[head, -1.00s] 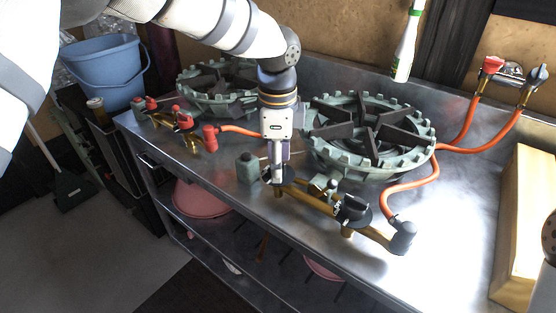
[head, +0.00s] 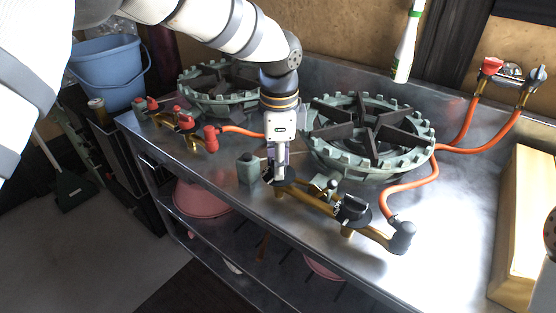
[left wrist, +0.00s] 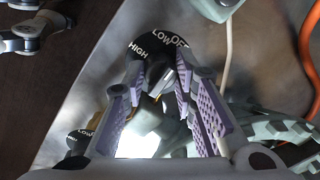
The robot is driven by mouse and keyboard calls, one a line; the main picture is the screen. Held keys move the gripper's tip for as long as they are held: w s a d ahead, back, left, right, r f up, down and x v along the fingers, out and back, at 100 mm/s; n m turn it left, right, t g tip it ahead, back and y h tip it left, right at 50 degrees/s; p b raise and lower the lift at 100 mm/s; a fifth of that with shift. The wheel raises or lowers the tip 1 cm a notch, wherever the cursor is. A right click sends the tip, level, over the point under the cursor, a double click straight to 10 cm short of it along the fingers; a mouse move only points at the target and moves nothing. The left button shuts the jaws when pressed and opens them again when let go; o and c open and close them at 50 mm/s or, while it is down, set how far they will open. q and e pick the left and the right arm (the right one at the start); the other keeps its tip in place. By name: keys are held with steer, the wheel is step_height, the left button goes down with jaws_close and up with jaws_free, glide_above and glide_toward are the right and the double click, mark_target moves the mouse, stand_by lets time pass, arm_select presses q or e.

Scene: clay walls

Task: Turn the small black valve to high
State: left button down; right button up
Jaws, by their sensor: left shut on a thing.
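The small black valve (left wrist: 158,43) has a round dial with HIGH, LOW and OFF in white letters, and its upper part shows in the left wrist view. In the head view it sits at the left end of the brass gas pipe (head: 318,201), mostly hidden behind my gripper. My left gripper (head: 277,178) points down over it. In the left wrist view its purple-padded fingers (left wrist: 160,85) are closed around the valve's handle, which they largely cover. I cannot tell which mark the handle points at. My right gripper is not in view.
A larger black valve (head: 352,209) sits farther right on the pipe. A green burner ring (head: 425,150) stands just behind, with an orange hose (head: 425,178) beside it. Red valves (head: 211,138) are at the left. The steel counter (head: 315,245) is bare in front of the pipe.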

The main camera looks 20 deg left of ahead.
arm_select(q)
steer(key=n, duration=0.3)
steer(key=shift+r+p, duration=0.1)
steer(key=shift+p, duration=0.2)
steer(key=n, duration=0.8)
steer(key=shift+n, duration=0.3)
steer(key=n, duration=0.4)
steer(key=shift+d+n+g, duration=0.1)
steer(key=shift+n+g, duration=0.2)
steer(key=shift+g, duration=0.1)
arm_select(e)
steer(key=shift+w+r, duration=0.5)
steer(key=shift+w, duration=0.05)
arm_select(q)
steer(key=shift+f+n, duration=0.2)
steer(key=shift+n, duration=0.1)
steer(key=c, duration=1.3)
jaws_free()
